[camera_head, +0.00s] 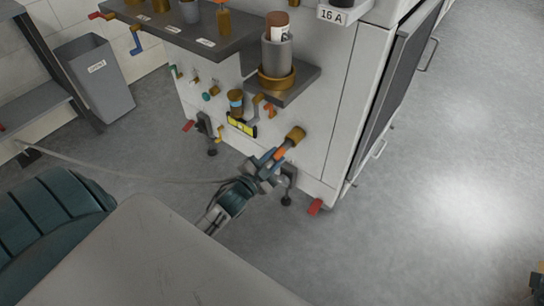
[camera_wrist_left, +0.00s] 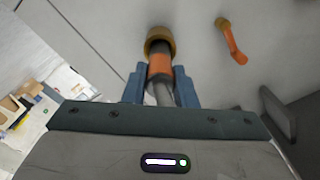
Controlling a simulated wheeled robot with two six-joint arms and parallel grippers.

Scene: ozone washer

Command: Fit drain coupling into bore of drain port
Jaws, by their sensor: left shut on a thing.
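My left gripper (camera_head: 268,164) is shut on the drain coupling (camera_head: 281,152), a dark piece with an orange band, at the machine's lower front. In the left wrist view the blue fingers of the left gripper (camera_wrist_left: 160,88) stand on both sides of the coupling (camera_wrist_left: 160,66). The brass drain port (camera_head: 295,134) is straight ahead of the coupling; it also shows in the left wrist view (camera_wrist_left: 160,34). The coupling's dark front end meets the port's ring and looks lined up with it. I cannot tell how deep it sits.
A pale hose (camera_head: 130,174) runs across the floor from the left to the gripper. A yellow label (camera_head: 241,124), valves and red-tipped feet are close by on the machine (camera_head: 318,120). A grey bin (camera_head: 98,85) stands at left.

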